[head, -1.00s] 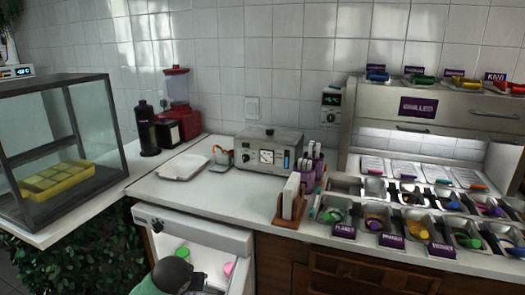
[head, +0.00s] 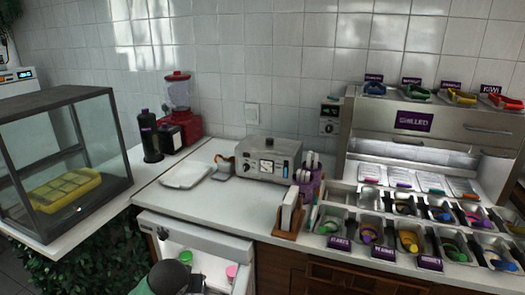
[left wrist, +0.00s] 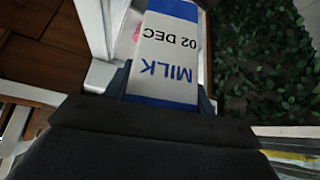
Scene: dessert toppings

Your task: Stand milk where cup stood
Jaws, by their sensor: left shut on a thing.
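The milk carton (left wrist: 168,48), white with blue bands and printed "MILK" and "02 DEC", fills the upper middle of the left wrist view, its lettering upside down. My left gripper (left wrist: 163,88) is shut on it, with a dark finger on each side. In the head view the carton and the gripper's fingers cannot be made out; only a dark rounded part of mine shows at the bottom. I cannot identify a cup in either view. My right gripper is in neither view.
An open white fridge (head: 195,228) under the counter (head: 217,205) holds a green-topped item (head: 186,257) and a pink-topped item (head: 231,271). A white tray (head: 186,176), a grey machine (head: 268,160) and topping bins stand on top. The front middle counter is clear. A glass case (head: 90,135) stands left.

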